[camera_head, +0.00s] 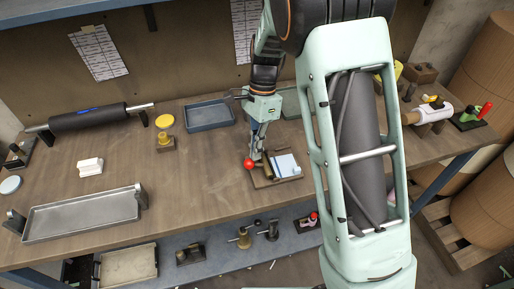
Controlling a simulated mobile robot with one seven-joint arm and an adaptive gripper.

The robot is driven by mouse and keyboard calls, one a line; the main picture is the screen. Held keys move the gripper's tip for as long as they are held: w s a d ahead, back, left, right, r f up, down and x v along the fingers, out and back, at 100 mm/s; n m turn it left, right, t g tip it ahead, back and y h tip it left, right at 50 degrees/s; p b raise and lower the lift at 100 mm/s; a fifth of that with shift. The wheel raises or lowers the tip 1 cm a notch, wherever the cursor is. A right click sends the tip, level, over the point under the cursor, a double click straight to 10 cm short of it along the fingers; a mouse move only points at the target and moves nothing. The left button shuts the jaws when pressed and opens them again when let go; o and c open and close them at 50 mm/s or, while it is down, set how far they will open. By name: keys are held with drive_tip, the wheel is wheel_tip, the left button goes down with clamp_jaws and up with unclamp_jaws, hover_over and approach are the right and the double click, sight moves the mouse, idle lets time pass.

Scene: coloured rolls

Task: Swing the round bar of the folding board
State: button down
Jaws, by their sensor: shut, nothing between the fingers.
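What looks like the folding board (262,183) lies on the workbench, just right of the middle of the picture. It has a brown base with a pale sheet or plate (287,166) on top. A red ball (248,164) sits at its left end, seemingly on a bar that is mostly hidden. My gripper (257,156) is shut with nothing in it and points down close beside the red ball and the board's left rear part. I cannot tell whether it touches the bar.
A blue-grey tray (209,126) and a yellow disc on a stand (165,141) are behind to the left. A dark roller (88,118), white blocks (91,167) and a long metal tray (82,233) are farther left. A red-handled clamp (470,122) is at the right. Bench left of the board is clear.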

drive_tip(key=shift+a, duration=0.2)
drive_tip(key=shift+s+a+f+h+p, duration=0.25)
drive_tip(key=shift+a+h+p, duration=0.15)
drive_tip(key=shift+h+p, duration=0.35)
drive_tip(key=shift+a+f+t+h, duration=0.35)
drive_tip(key=shift+t+h, duration=0.05)
drive_tip(key=shift+h, duration=0.25)
drive_tip(key=shift+s+a+f+h, duration=0.1)
drive_tip(key=shift+a+f+h, duration=0.15)
drive_tip(key=shift+f+h, duration=0.4)
drive_tip(key=shift+a+f, duration=0.15)
